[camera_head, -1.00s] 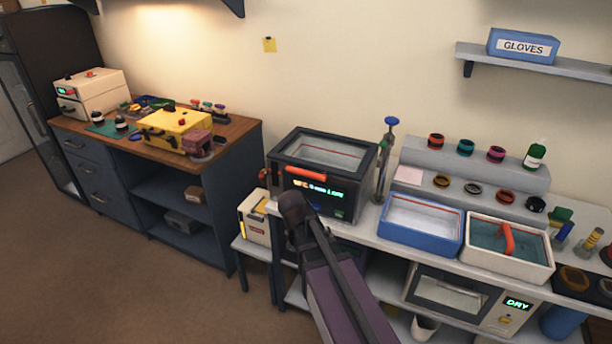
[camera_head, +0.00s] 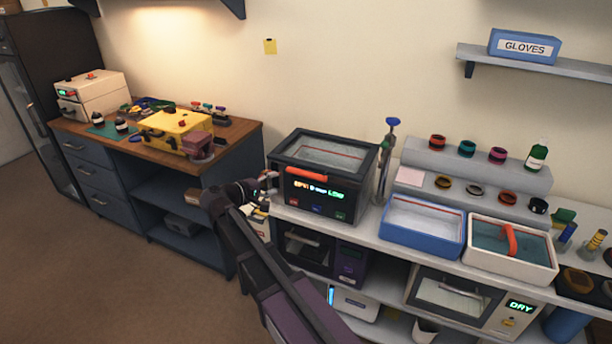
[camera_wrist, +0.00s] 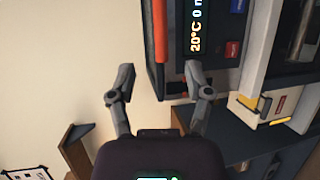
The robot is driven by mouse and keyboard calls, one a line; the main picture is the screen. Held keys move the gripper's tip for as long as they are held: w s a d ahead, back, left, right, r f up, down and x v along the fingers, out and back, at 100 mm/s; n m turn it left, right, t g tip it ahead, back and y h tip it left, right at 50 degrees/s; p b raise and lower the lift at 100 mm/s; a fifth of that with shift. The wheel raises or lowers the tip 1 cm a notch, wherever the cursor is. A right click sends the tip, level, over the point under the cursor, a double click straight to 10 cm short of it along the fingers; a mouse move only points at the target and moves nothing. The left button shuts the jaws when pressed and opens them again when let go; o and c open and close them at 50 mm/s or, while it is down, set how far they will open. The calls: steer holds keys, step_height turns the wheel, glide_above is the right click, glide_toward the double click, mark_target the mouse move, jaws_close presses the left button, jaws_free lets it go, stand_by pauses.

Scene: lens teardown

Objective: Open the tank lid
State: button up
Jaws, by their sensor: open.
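The tank (camera_head: 318,195) is a dark box with a lit display on its front, standing at the left end of the grey bench. Its lid (camera_head: 325,152) has a dark frame around a clear pane and lies flat and closed. An orange handle (camera_head: 310,174) runs along the lid's front edge; it also shows upright in the wrist view (camera_wrist: 160,35). My gripper (camera_head: 270,186) is open and empty, just left of the tank front. In the wrist view my gripper (camera_wrist: 161,80) has its fingers apart, with the handle's end lying between and beyond the tips, no contact visible.
A blue tray (camera_head: 420,228) and a white tray (camera_head: 510,250) stand right of the tank. A stand with a blue knob (camera_head: 387,160) is close to the tank's right side. A wooden-topped cabinet (camera_head: 235,130) with a yellow case (camera_head: 172,130) is at left.

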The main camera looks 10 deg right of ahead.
mark_target(303, 175)
steer(key=shift+d, duration=0.15)
steer(key=b+x, duration=0.3)
steer(key=x, duration=1)
steer(key=shift+w+d+f, duration=0.1)
steer(key=shift+w+d, duration=0.15)
steer(key=shift+w, duration=0.05)
steer(key=shift+c, duration=0.3)
jaws_close()
